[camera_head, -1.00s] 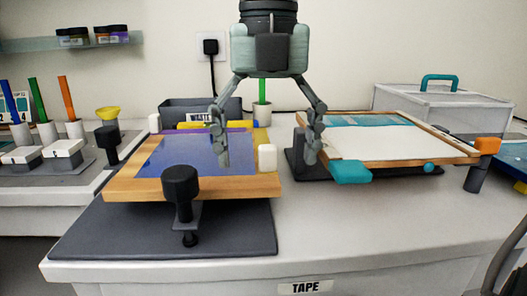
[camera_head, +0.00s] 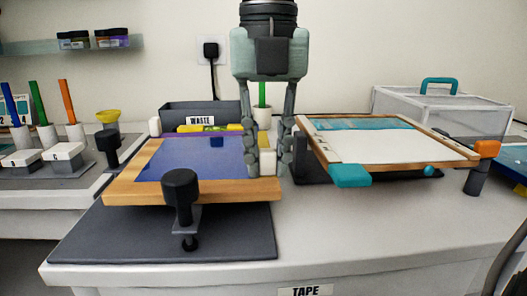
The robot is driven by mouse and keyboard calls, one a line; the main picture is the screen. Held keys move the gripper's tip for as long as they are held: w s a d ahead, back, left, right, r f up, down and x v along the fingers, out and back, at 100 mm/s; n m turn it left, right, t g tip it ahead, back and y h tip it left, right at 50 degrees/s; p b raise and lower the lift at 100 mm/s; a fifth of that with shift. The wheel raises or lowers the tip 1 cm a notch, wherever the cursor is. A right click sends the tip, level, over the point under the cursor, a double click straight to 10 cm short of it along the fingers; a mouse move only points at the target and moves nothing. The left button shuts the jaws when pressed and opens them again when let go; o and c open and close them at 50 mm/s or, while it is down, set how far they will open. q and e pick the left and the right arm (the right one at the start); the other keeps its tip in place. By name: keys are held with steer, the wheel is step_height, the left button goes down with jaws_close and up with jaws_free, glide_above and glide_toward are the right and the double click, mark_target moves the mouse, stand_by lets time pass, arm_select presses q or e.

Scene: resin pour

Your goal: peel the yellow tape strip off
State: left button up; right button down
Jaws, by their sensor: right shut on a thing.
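A wooden board (camera_head: 150,192) with a glossy blue panel (camera_head: 185,163) lies on a dark mat. At the board's right edge a bit of the yellow tape strip (camera_head: 263,140) shows between my fingers; most of it is hidden by them. A white tab (camera_head: 268,158) stands at the near end of that edge. My right gripper (camera_head: 269,165) points down from above and is shut on the white tab, one finger on each side. My left gripper is not in view.
A black clamp (camera_head: 181,188) stands at the board's front edge. A grey waste bin (camera_head: 185,113) and a yellow object (camera_head: 205,128) are behind it. A wood-framed screen (camera_head: 370,146) with a teal block (camera_head: 350,176) is close on the right. The front right counter is clear.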

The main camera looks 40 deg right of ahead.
steer(key=shift+r, duration=0.25)
steer(key=shift+r+p, duration=0.6)
steer(key=shift+r, duration=0.05)
steer(key=shift+r, duration=0.25)
steer(key=shift+r+p, duration=2.35)
steer(key=shift+r, duration=0.7)
